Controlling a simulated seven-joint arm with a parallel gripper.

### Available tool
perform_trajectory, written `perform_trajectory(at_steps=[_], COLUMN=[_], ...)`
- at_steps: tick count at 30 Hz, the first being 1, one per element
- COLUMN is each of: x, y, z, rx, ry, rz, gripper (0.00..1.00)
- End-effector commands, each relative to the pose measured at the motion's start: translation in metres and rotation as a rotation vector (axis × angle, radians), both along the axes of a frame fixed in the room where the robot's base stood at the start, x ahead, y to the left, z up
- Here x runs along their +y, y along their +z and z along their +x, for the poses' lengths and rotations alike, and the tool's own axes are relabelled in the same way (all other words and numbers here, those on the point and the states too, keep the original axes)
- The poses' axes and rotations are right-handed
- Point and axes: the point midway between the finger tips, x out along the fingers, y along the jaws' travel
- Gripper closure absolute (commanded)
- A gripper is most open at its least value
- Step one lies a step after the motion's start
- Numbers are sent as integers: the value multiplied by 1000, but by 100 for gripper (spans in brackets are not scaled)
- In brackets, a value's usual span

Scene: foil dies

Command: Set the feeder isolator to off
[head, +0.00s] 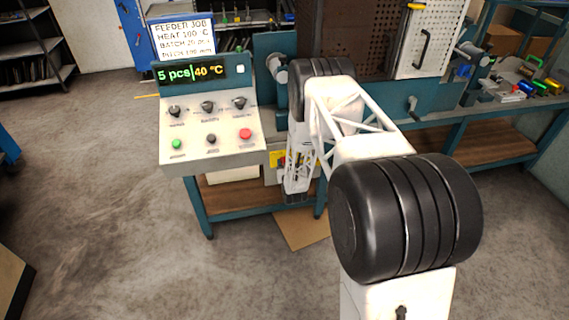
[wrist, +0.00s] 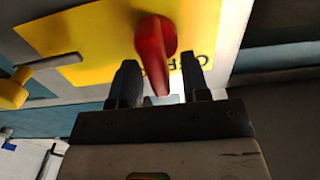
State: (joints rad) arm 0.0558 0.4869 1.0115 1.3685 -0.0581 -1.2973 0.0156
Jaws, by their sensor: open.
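The feeder isolator's red handle (wrist: 154,52) sticks out from a yellow plate (wrist: 100,38) in the wrist view. Dark lettering, partly hidden, shows on the plate to the right of the handle. My gripper (wrist: 158,78) is open, with one finger on each side of the red handle. A gap shows on both sides, so it does not look gripped. In the head view, the yellow plate (head: 276,158) is on the bench front under the control panel, partly hidden by my arm.
The control panel (head: 212,130) has knobs and buttons; its display (head: 192,73) reads 5 pcs and 40 °C. A job card (head: 183,39) stands above it. A yellow round piece (wrist: 12,92) with a grey rod is left of the handle. Floor at left is clear.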

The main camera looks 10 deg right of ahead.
Motion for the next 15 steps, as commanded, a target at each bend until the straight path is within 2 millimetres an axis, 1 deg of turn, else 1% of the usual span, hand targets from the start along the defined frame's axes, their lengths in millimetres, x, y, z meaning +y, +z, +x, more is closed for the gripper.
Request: perform_trajectory(at_steps=[4,12,14,15], x=[0,0,0,0], y=[0,0,0,0], z=[5,5,5,5], rx=[0,1,1,1], ry=[0,0,0,0], rz=[0,0,0,0], gripper=[57,57,67,73])
